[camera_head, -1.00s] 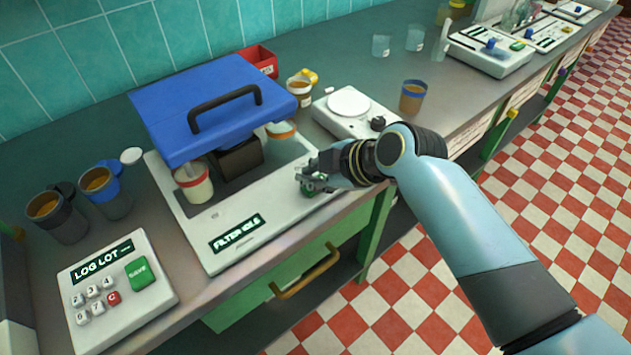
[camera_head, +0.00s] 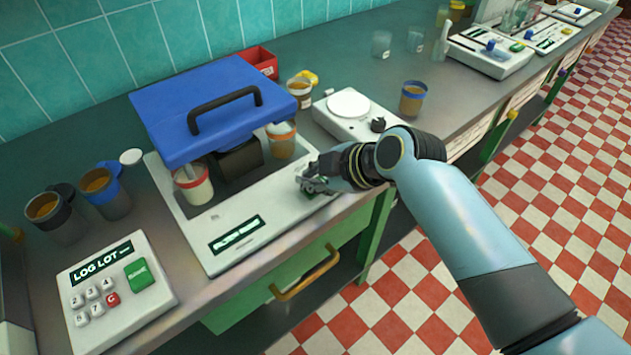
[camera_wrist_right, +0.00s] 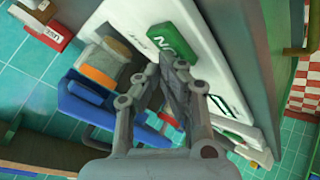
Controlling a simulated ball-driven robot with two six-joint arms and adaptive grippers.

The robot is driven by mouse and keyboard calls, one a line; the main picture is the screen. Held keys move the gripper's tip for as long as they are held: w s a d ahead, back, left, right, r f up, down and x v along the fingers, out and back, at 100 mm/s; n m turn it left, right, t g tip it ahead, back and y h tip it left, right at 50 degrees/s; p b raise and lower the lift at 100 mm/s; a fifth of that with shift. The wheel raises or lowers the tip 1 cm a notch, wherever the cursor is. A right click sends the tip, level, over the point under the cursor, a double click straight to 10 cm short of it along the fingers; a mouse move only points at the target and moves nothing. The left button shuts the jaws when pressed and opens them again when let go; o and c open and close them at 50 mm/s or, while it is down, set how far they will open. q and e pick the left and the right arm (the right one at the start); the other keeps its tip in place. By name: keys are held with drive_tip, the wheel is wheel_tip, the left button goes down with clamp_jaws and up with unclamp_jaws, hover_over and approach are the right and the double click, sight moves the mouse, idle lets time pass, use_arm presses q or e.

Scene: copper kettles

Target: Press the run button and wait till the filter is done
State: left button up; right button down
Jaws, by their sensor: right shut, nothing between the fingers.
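The filter machine (camera_head: 215,262) is a pale box with a blue, black-handled lid (camera_head: 180,112) raised over it. Its dark label display (camera_head: 237,235) is too blurred to read now. A white cup with a red-brown rim (camera_head: 195,187) and an amber-brown cup (camera_head: 281,146) stand beneath the lid, on either side of a black block. My right gripper (camera_head: 316,184) is shut and empty at the machine's front right corner. In the right wrist view, its fingertips (camera_wrist_right: 172,62) are at the green button (camera_wrist_right: 172,42), partly hiding it; contact cannot be told. My left gripper is out of view.
A LOG LOT keypad (camera_head: 88,262) and two dark cups (camera_head: 55,214) stand to the left. A white scale (camera_head: 347,104), a blue-rimmed cup (camera_head: 412,100) and a red bin (camera_head: 262,60) stand to the right and behind. The counter's front edge runs below my right arm.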

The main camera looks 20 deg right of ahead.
drive_tip(key=shift+r+p, duration=0.55)
drive_tip(key=shift+r, duration=0.15)
wheel_tip(320, 180, up, 5)
drive_tip(key=p, duration=0.5)
drive_tip(key=shift+r, duration=0.1)
idle(0.4)
